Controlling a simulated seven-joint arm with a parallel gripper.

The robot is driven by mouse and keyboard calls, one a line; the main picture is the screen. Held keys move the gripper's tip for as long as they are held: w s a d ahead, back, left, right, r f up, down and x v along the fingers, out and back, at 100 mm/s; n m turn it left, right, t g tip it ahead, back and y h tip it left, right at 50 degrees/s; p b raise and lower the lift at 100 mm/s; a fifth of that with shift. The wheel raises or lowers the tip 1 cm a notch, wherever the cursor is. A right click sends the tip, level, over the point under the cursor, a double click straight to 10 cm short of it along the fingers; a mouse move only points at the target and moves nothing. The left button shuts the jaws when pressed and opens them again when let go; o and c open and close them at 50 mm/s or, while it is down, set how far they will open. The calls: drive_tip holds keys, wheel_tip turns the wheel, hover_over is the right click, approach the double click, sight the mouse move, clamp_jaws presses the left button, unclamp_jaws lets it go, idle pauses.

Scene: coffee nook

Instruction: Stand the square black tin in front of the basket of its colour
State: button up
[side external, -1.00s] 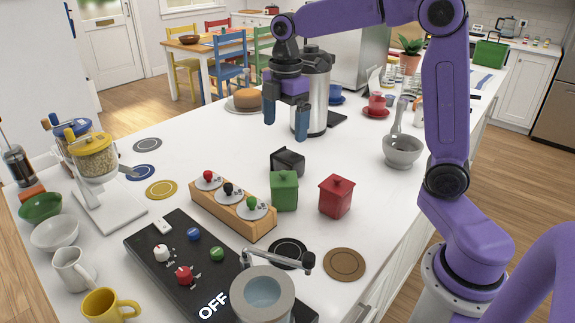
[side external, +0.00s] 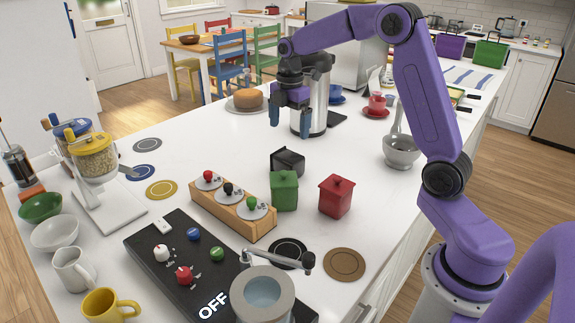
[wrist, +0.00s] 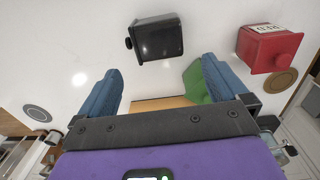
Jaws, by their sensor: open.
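The square black tin (side external: 289,160) lies tipped on its side on the white counter, partly behind the green tin (side external: 284,190). In the wrist view the black tin (wrist: 158,40) is whole, with its lid knob pointing left. My gripper (side external: 290,121) is open and empty above the counter, beyond the black tin and in front of the steel urn. In the wrist view the fingers (wrist: 161,75) are spread apart, with the black tin past their tips. I cannot make out a black basket; a purple basket (side external: 450,47) and a green basket (side external: 489,53) stand on the far counter.
A red tin (side external: 336,196) stands right of the green tin. A wooden rack with coloured knobs (side external: 232,208) is at their left. The steel urn (side external: 313,95), cake (side external: 248,98) and mortar (side external: 401,152) stand farther back.

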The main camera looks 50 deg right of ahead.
sight(288, 155)
drive_tip(key=f, duration=0.9)
drive_tip(key=shift+w+d+f, duration=0.1)
drive_tip(key=shift+w, duration=0.15)
drive_tip(key=shift+c, duration=0.3)
drive_tip(key=c, duration=1)
drive_tip(key=shift+r, duration=0.2)
